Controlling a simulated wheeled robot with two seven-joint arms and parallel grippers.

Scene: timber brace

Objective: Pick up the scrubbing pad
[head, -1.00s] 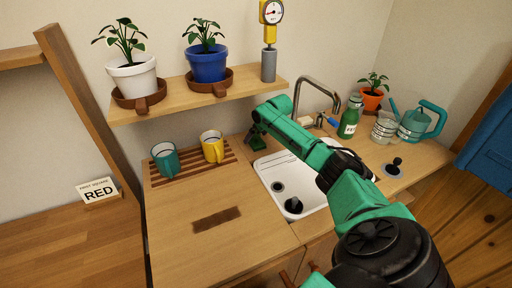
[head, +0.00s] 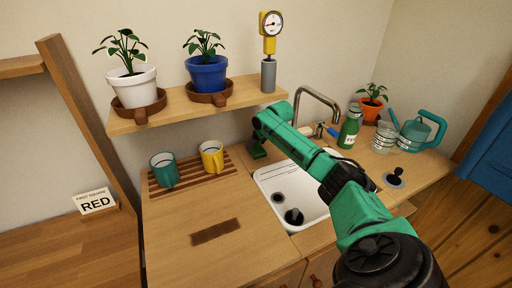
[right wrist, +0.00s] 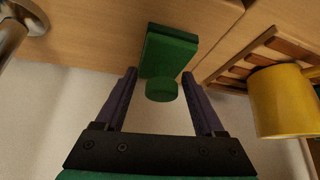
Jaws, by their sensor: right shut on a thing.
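The scrubbing pad (right wrist: 168,50) is a dark green block with a round green knob (right wrist: 160,89) in the right wrist view. My right gripper (right wrist: 160,74) is shut on it, with one dark finger on each side of the knob. In the head view my right gripper (head: 257,151) is at the back left of the sink, just right of the yellow mug. There my arm and gripper mostly hide the pad. Whether the pad touches the counter I cannot tell. My left gripper is not in view.
The yellow mug (head: 211,157) and a teal mug (head: 164,170) stand on a slatted rack. The faucet (head: 318,96) rises behind the white sink (head: 300,182). A shelf (head: 190,108) with potted plants hangs above. The counter front left is clear around a brown strip (head: 216,231).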

